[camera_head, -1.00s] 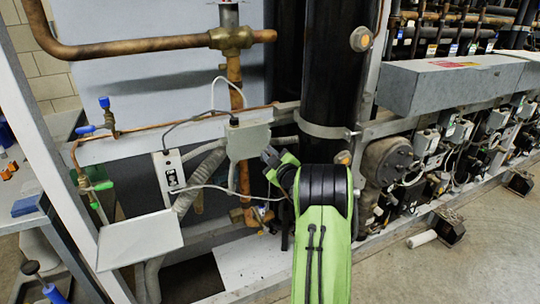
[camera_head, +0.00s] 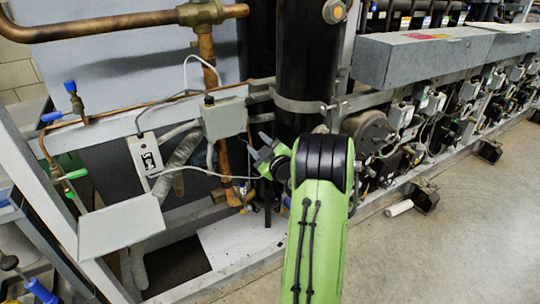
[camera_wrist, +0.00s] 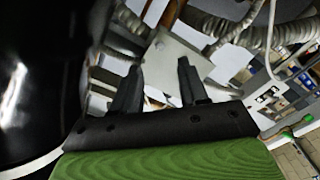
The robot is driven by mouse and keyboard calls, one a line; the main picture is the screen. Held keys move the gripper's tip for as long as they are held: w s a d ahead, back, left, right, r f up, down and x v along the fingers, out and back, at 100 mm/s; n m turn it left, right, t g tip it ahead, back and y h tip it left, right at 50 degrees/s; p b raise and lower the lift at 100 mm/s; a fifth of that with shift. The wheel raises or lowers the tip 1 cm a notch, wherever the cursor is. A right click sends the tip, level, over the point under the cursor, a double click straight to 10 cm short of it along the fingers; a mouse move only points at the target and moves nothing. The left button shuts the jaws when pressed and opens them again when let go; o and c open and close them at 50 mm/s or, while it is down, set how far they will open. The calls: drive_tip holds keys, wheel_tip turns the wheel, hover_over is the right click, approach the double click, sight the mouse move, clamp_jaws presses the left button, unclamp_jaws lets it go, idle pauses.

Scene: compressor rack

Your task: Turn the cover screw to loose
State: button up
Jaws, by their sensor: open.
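No cover screw can be made out clearly. A grey box (camera_head: 224,119) with a small black knob (camera_head: 209,100) on top is mounted on the rail left of the black cylinder. It may be the covered part, but I cannot tell. My gripper (camera_head: 258,150) is open and empty, just right of and slightly below this box in the head view, apart from it in the picture. In the wrist view, my gripper's two dark fingers (camera_wrist: 158,77) stand apart, with a pale grey box face (camera_wrist: 178,58) beyond them. Nothing shows held between them.
A tall black cylinder (camera_head: 298,75) stands close behind my arm. Copper pipe (camera_head: 207,50), cables and grey conduit (camera_head: 180,165) crowd the left. A white switch box (camera_head: 146,154) and a tilted pale plate (camera_head: 121,227) sit lower left. Open floor (camera_head: 450,225) lies to the right.

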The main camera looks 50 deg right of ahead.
drive_tip(key=v, duration=0.8)
drive_tip(key=shift+w+a, duration=0.1)
drive_tip(key=shift+w, duration=0.05)
